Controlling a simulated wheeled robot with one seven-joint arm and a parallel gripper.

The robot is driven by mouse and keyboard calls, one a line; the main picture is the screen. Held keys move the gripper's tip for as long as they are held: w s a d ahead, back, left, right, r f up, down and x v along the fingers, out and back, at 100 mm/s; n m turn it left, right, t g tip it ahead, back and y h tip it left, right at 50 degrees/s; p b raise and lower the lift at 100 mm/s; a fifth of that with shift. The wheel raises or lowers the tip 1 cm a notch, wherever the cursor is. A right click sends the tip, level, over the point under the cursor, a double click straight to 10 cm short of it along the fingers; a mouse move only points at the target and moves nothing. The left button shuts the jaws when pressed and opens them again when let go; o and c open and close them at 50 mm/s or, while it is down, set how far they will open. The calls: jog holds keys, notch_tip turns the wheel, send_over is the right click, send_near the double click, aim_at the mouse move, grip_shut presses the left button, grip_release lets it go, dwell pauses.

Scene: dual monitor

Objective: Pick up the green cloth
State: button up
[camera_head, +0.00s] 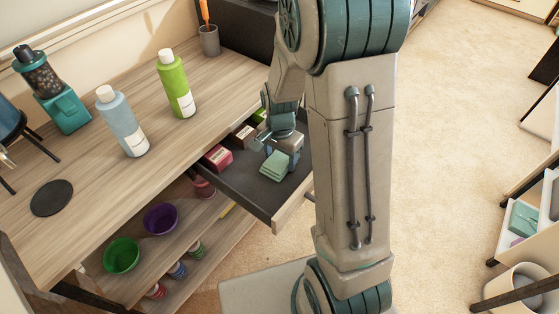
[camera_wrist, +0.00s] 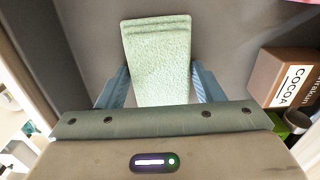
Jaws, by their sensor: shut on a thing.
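The green cloth (camera_wrist: 158,55) is a pale green, folded, layered piece between my gripper's two blue-grey fingers in the wrist view. In the head view the cloth (camera_head: 276,163) shows over the dark floor of the open drawer (camera_head: 262,193). My gripper (camera_wrist: 160,88) is shut on the cloth, with one finger against each side. In the head view my gripper (camera_head: 278,148) points down into the drawer. Whether the cloth still touches the drawer floor I cannot tell.
A cocoa box (camera_wrist: 293,78) lies close to the right of my gripper in the wrist view. A pink-red box (camera_head: 217,158) is in the drawer. Bottles (camera_head: 173,83) stand on the tabletop above. Bowls (camera_head: 160,218) sit on the shelf below.

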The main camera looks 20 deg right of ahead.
aim_at(280, 159)
notch_tip(280, 159, up, 18)
jog(key=p, duration=0.3)
dwell(0.3)
jog(key=shift+o, duration=0.9)
jog(key=shift+r, duration=0.1)
jog(key=shift+c, duration=0.5)
